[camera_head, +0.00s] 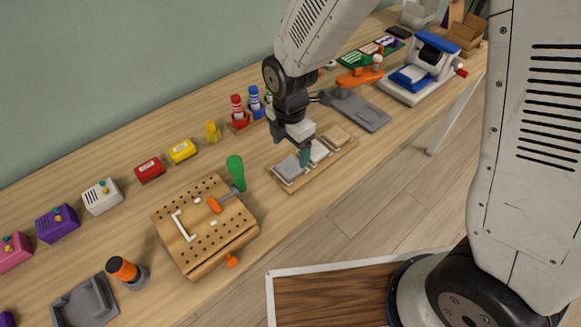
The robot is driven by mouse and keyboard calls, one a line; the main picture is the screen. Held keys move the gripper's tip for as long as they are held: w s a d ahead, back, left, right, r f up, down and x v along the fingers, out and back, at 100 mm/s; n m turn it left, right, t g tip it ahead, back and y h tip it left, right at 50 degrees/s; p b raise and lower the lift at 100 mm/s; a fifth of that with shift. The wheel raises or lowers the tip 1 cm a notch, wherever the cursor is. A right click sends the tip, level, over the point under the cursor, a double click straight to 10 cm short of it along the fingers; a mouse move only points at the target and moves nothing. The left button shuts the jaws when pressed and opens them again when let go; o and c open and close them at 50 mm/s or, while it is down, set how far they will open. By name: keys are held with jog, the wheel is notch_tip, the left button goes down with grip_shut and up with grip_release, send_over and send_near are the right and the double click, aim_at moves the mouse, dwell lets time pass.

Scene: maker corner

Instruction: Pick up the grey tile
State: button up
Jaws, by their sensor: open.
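The grey tile (287,168) lies at the left end of a wooden board (291,187) on the workbench. A white tile (319,151) and a tan tile (336,137) lie beside it on the same board, to its right. My gripper (292,154) points down over the left part of the board, with its teal fingertips apart at the grey tile. The fingers look empty. One finger covers part of the gap between the grey and white tiles. I cannot tell whether the fingers touch the grey tile.
A pegboard block (206,228) with a green-handled tool (237,172) stands left of the board. Red and blue bottles (238,108) stand behind my gripper. A grey tray with an orange clamp (360,110) is to the right. Bare bench lies in front of the board.

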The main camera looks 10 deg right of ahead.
aim_at(290, 166)
jog(key=f, duration=0.6)
jog(key=shift+s, duration=0.25)
jog(key=c, duration=1.1)
